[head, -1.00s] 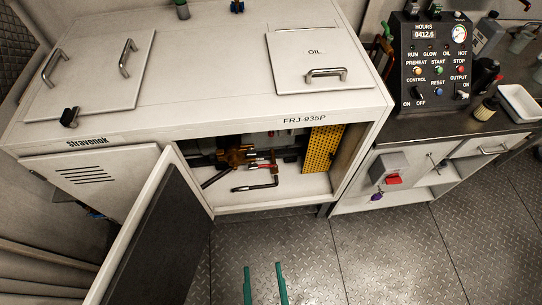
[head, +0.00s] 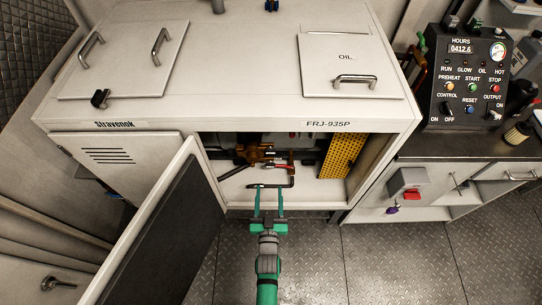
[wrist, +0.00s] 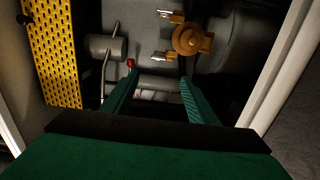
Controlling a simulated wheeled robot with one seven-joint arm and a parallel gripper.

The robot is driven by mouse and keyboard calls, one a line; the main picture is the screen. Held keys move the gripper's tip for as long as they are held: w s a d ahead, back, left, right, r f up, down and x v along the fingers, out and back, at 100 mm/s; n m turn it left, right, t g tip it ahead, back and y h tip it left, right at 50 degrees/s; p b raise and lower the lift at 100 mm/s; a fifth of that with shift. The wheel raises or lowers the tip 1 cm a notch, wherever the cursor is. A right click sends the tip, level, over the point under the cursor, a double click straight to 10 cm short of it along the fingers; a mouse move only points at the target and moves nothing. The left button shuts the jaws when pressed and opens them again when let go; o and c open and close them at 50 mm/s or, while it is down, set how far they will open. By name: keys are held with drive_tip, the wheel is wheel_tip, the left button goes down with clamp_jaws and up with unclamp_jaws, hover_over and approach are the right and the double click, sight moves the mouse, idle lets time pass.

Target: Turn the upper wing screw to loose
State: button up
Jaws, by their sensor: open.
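My gripper (head: 268,193) is open and empty at the mouth of the open compartment under the white cabinet. A brass-coloured fitting (head: 254,153) sits inside the compartment, beyond the fingers. In the wrist view the brass fitting (wrist: 190,39) is at the upper right, past the fingertips of my gripper (wrist: 158,80). Two small metal tabs stick out from its left side, an upper tab (wrist: 171,16) and a lower tab (wrist: 162,57). They may be wing screws, but I cannot tell for sure. The fingers are apart from both.
The open door (head: 155,235) stands to the left of my arm. A yellow perforated panel (head: 341,157) is at the compartment's right. A dark bent rod (head: 289,183) lies near my fingertips. A red-handled part (head: 280,167) is behind it. Open floor (head: 300,260) lies right of my arm.

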approach(270, 151)
drive_tip(key=w, duration=0.8)
drive_tip(key=shift+f, duration=0.35)
drive_tip(key=shift+c, duration=0.3)
drive_tip(key=c, duration=1)
drive_tip(key=shift+d, duration=0.15)
